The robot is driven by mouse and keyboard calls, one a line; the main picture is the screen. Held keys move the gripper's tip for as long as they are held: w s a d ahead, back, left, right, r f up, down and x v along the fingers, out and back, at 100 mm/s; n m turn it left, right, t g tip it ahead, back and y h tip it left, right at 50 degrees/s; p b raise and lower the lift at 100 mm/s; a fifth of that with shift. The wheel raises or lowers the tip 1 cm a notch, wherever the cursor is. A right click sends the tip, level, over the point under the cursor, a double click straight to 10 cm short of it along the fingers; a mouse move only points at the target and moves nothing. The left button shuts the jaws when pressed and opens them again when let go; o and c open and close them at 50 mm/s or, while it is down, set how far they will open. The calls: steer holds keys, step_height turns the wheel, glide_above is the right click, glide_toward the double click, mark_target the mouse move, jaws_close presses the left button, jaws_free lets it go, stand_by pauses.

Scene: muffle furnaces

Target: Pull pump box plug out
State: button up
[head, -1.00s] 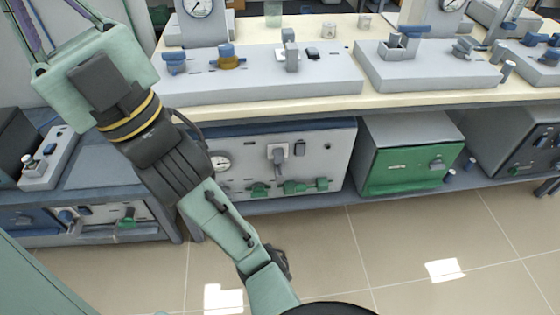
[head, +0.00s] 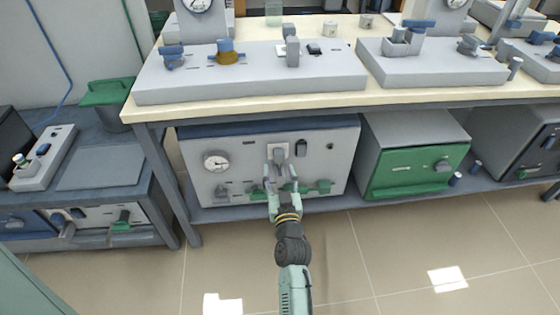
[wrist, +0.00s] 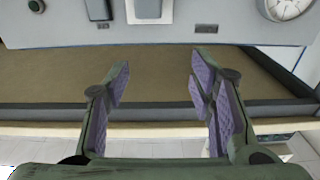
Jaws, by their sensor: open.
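The pump box (head: 240,140) is a pale grey box on the shelf under the bench. On its front a grey plug (head: 280,157) sits in a light socket plate. My gripper (head: 280,185) is open and empty in front of the box, overlapping the area just below the plug in the head view. In the wrist view both purple-padded fingers of my gripper (wrist: 162,72) are spread apart. The plug (wrist: 150,10) is beyond the fingertips there, cut off by the top edge. Nothing is between the fingers.
A round gauge (head: 216,162) and a dark switch (head: 296,148) flank the plug. Green valve handles (head: 318,188) are low on the box, close to my gripper. A green-fronted box (head: 415,168) stands to the right. The bench top (head: 400,95) overhangs. The floor in front is clear.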

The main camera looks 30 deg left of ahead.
mark_target(280, 156)
steer(key=shift+h, duration=0.3)
steer(key=w+a+f, duration=0.1)
steer(key=w, duration=0.2)
steer(key=w+a+f+p, duration=0.1)
steer(key=w+a, duration=0.1)
steer(key=w, duration=0.1)
steer(key=w+a+f, duration=0.1)
steer(key=w, duration=0.2)
steer(key=shift+a+f, duration=0.1)
steer(key=shift+a, duration=0.1)
steer(key=shift+s, duration=0.1)
steer(key=shift+c, duration=0.4)
jaws_close()
